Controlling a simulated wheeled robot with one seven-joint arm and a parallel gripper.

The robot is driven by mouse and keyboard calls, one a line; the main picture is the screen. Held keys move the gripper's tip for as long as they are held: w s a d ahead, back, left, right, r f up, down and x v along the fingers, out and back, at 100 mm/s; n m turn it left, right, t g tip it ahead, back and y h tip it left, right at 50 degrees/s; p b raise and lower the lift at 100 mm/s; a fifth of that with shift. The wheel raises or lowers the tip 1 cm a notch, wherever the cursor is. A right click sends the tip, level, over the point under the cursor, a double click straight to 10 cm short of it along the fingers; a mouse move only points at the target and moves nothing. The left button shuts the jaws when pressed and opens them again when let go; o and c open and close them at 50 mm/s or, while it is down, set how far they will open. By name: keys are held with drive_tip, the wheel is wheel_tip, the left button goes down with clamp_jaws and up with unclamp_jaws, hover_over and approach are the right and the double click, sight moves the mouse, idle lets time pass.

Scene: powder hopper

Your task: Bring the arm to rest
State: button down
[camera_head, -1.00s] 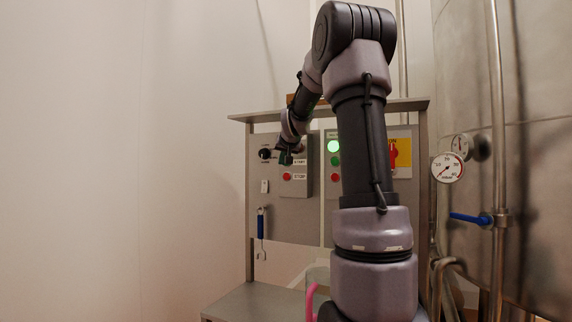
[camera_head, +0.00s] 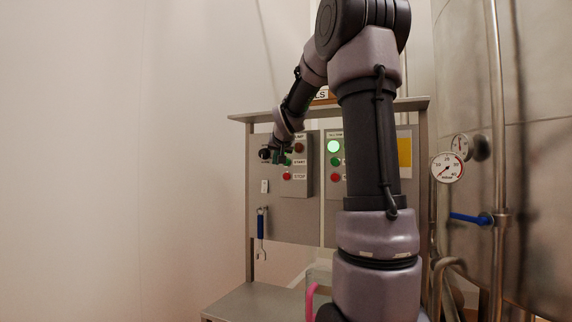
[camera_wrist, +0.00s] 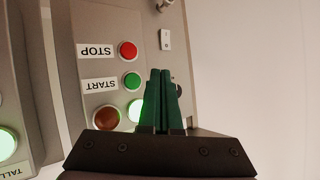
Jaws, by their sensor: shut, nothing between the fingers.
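My arm reaches up and over toward the control panel (camera_head: 285,210) in the head view. My gripper (camera_head: 273,158) is in front of the upper left of that panel, near the black knob. In the wrist view my gripper (camera_wrist: 163,72) has its dark green fingers together, with nothing between them. The fingers overlap the panel beside the green START button (camera_wrist: 132,80) and the red STOP button (camera_wrist: 128,50). A lit button is partly hidden behind them. I cannot tell whether the fingertips touch the panel.
A steel tank with a gauge (camera_head: 447,167) and a blue valve lever (camera_head: 470,219) stands at right. A pink-handled container (camera_head: 311,300) is beside my arm's base. The left side is open before a plain wall.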

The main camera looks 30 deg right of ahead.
idle(0.3)
drive_tip(key=s+a+f+g+y, duration=0.1)
drive_tip(key=s+a+f, duration=0.3)
drive_tip(key=s, duration=0.7)
drive_tip(key=s+a+f+n+g+y, duration=0.1)
drive_tip(key=s+a+f+g+y, duration=0.1)
drive_tip(key=s+a+f, duration=0.2)
drive_tip(key=s+a+f+g+y, duration=0.2)
drive_tip(key=s+a, duration=0.7)
drive_tip(key=s, duration=1.1)
wheel_tip(320, 180, down, 2)
drive_tip(key=shift+f, duration=0.25)
